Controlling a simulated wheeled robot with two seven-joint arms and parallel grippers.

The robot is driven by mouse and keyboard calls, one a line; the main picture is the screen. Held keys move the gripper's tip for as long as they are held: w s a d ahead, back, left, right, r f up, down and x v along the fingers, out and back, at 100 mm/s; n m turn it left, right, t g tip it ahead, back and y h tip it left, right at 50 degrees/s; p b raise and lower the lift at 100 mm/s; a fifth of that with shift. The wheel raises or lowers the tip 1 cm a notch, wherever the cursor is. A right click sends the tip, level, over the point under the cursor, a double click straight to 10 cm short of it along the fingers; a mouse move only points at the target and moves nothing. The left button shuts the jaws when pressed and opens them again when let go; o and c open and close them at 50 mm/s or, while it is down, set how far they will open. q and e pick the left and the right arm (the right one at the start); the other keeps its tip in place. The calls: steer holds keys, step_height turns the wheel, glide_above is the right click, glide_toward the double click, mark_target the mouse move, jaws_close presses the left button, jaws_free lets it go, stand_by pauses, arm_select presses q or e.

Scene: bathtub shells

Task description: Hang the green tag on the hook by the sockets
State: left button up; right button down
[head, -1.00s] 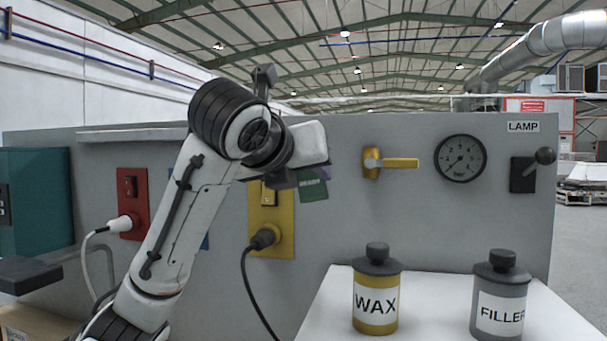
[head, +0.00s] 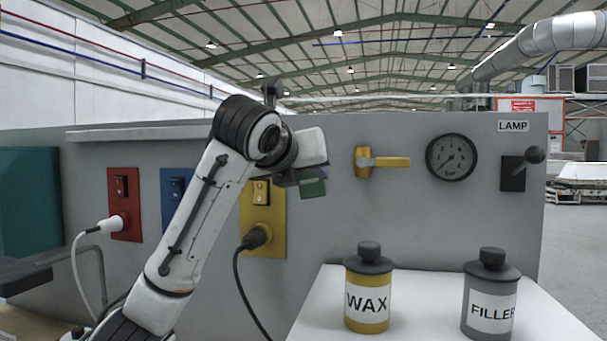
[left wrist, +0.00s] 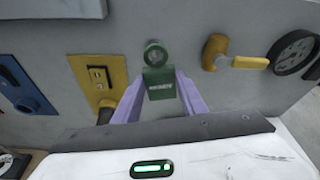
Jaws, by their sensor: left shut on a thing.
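The green tag (head: 312,187) hangs from my left gripper (head: 308,174) in front of the grey panel, right of the yellow socket plate (head: 277,222). In the left wrist view the tag (left wrist: 158,85) sits between the lavender fingers of my left gripper (left wrist: 158,92), with its ring (left wrist: 155,53) pointing away toward the panel. The gripper is shut on the tag. The red socket (head: 124,205) and blue socket (head: 176,192) are farther left. I cannot make out the hook; the arm and tag may hide it. My right gripper is not in view.
A yellow valve handle (head: 385,162), a gauge (head: 451,158) and a lamp lever (head: 514,172) stick out to the right. A wax can (head: 368,290) and a filler can (head: 490,295) stand on a white table (head: 420,272) below. Plugs with cables sit in the red and yellow sockets.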

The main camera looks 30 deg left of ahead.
mark_target(307, 179)
arm_select(q)
steer(key=shift+w+a, duration=0.2)
steer(key=shift+w, duration=0.6)
steer(key=shift+w+a+f, duration=0.2)
steer(key=shift+w+f, duration=0.4)
steer(key=shift+f, duration=0.15)
steer(key=o, duration=1.1)
steer(key=shift+o, duration=0.2)
steer(key=shift+s, duration=0.1)
steer(key=b+v, duration=0.2)
steer(key=v, duration=0.8)
